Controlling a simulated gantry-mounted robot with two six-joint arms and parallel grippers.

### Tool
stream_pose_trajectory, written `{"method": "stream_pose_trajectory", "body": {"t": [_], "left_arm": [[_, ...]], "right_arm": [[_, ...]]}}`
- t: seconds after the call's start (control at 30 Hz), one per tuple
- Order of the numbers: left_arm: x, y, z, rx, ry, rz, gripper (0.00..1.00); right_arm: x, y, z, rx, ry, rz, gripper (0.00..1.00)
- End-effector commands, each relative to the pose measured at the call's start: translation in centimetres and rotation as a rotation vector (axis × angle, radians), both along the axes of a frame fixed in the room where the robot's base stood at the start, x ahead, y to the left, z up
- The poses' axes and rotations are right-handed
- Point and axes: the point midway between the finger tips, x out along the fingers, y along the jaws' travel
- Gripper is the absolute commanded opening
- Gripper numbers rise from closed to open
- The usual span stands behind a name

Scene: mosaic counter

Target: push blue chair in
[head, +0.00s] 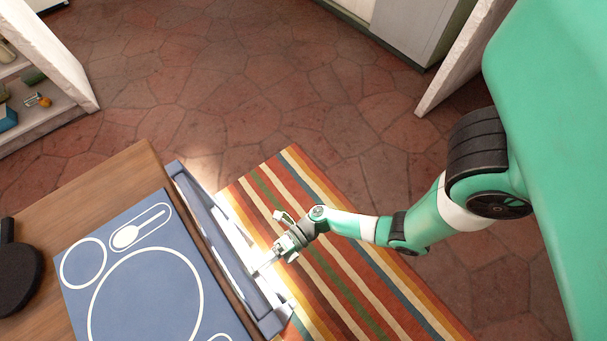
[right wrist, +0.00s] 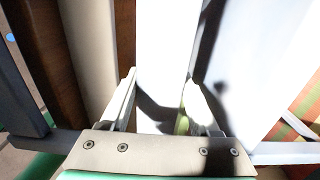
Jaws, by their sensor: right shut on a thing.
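The blue chair (head: 220,252) stands close against the long edge of the wooden table (head: 130,168), seen from above. Its blue back runs along that edge, and part of it is washed out by bright sunlight. My right gripper (head: 264,264) reaches in from the right and is at the outer side of the chair back. In the right wrist view, its two fingers (right wrist: 162,92) are shut around a glaring white upright part of the chair (right wrist: 163,45). The chair's seat and legs are mostly hidden. My left gripper is in no view.
A blue placemat (head: 75,285) with white outlines and a black pan-like object (head: 16,270) lie on the table. A striped rug (head: 345,275) is under my right arm. Shelves (head: 45,75) stand at the upper left. Open tiled floor (head: 230,80) lies beyond.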

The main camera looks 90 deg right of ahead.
Motion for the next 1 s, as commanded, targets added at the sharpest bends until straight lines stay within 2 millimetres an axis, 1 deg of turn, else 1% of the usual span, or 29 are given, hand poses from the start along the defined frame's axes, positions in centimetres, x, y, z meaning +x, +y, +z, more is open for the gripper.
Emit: {"method": "stream_pose_trajectory", "body": {"t": [0.03, 0.17, 0.33, 0.37, 0.5, 0.53, 1.0], "left_arm": [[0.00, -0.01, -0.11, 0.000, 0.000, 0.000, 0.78], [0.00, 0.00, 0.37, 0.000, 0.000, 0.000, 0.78], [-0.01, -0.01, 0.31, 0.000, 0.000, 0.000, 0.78], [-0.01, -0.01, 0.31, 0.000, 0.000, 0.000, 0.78], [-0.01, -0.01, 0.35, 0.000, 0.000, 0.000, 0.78], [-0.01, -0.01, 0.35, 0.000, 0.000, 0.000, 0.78], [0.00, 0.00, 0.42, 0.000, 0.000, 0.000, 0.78]], "right_arm": [[-0.30, 0.13, -0.87, -0.010, 0.020, 0.001, 0.00], [-0.30, 0.15, -0.38, -0.011, 0.020, 0.002, 0.00], [-0.30, 0.14, -0.38, -0.011, 0.017, 0.003, 0.00], [-0.30, 0.14, -0.36, -0.011, 0.017, 0.003, 0.66], [-0.22, 0.11, -0.20, -0.009, 0.013, 0.002, 0.91], [-0.21, 0.10, -0.17, -0.009, 0.013, 0.002, 0.95], [-0.13, 0.00, 0.07, -0.007, 0.008, 0.001, 0.95]]}}
